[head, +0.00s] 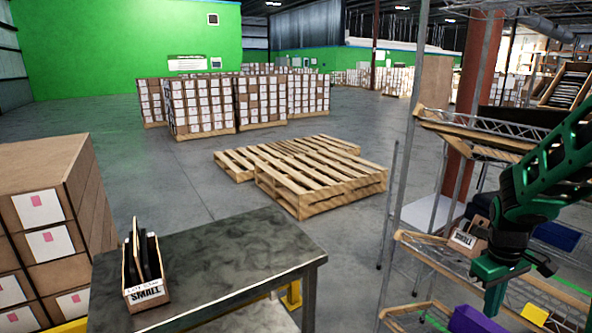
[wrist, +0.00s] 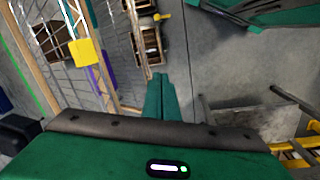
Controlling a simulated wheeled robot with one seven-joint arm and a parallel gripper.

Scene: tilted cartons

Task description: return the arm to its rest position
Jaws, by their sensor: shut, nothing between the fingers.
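My green arm (head: 548,190) reaches in from the right edge of the head view, in front of the wire shelving. My gripper (head: 494,305) hangs at its lower end, pointing down. In the wrist view its two green fingers (wrist: 161,98) lie together, shut, with nothing between them. The fingertips show against grey floor there. The upper arm is cut off by the frame's right edge.
Wire shelving (head: 440,246) stands close behind my arm, holding a carton marked SMALL (head: 468,240), a blue bin (head: 557,236) and a purple bin (head: 474,320). A metal table (head: 215,262) holds another carton (head: 146,289). Pallets (head: 320,182) lie on open floor.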

